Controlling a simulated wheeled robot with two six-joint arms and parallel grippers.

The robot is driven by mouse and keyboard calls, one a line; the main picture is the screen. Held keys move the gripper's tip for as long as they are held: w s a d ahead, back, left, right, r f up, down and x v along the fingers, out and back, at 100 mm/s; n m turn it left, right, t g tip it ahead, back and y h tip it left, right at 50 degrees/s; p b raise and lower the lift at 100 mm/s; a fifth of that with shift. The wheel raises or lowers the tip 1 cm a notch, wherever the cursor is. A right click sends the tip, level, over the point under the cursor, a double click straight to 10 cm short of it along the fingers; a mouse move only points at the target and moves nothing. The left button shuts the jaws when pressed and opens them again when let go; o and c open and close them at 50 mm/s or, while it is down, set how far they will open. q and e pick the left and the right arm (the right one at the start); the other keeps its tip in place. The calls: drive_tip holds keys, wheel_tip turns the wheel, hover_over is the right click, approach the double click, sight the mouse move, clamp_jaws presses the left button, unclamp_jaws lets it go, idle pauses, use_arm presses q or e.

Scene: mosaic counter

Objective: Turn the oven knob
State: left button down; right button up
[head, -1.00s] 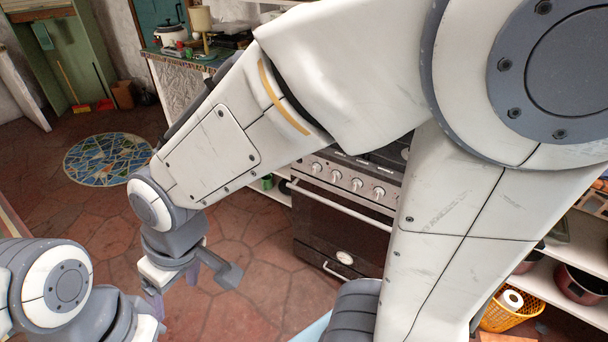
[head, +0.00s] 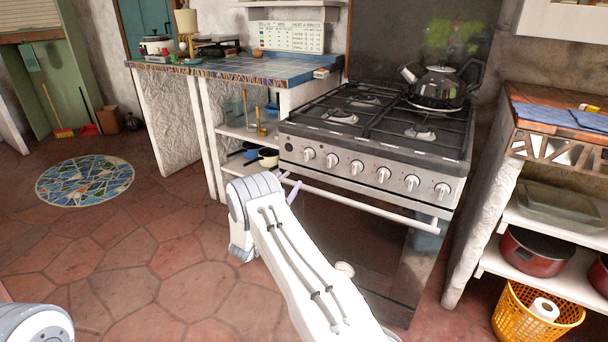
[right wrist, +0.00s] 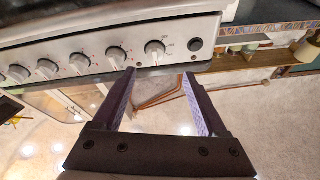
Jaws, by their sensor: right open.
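The oven (head: 375,145) has a silver front panel with a row of several white knobs. The knob at the row's left end in the head view (head: 309,154) is beside a small dark button. In the right wrist view, where the row looks reversed, that knob (right wrist: 155,48) is just beyond the gap between my fingertips. My right gripper (head: 289,185) is just below the panel's left part, mostly hidden behind my own wrist. In the right wrist view it is open and empty (right wrist: 158,74), apart from the knob. My left gripper is out of view.
A long handle bar (head: 360,204) runs across the oven front below the knobs. A kettle (head: 441,88) stands on the stovetop. A tiled counter (head: 262,68) adjoins on the left, and shelves with pots (head: 533,250) are on the right.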

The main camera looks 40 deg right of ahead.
sight(305, 159)
drive_tip(key=x, duration=0.3)
drive_tip(key=b+x, duration=0.1)
drive_tip(key=x, duration=0.6)
drive_tip(key=shift+s+d+r, duration=0.1)
drive_tip(key=shift+s+d, duration=0.15)
drive_tip(key=shift+d, duration=0.15)
drive_tip(key=shift+c, duration=0.3)
clamp_jaws()
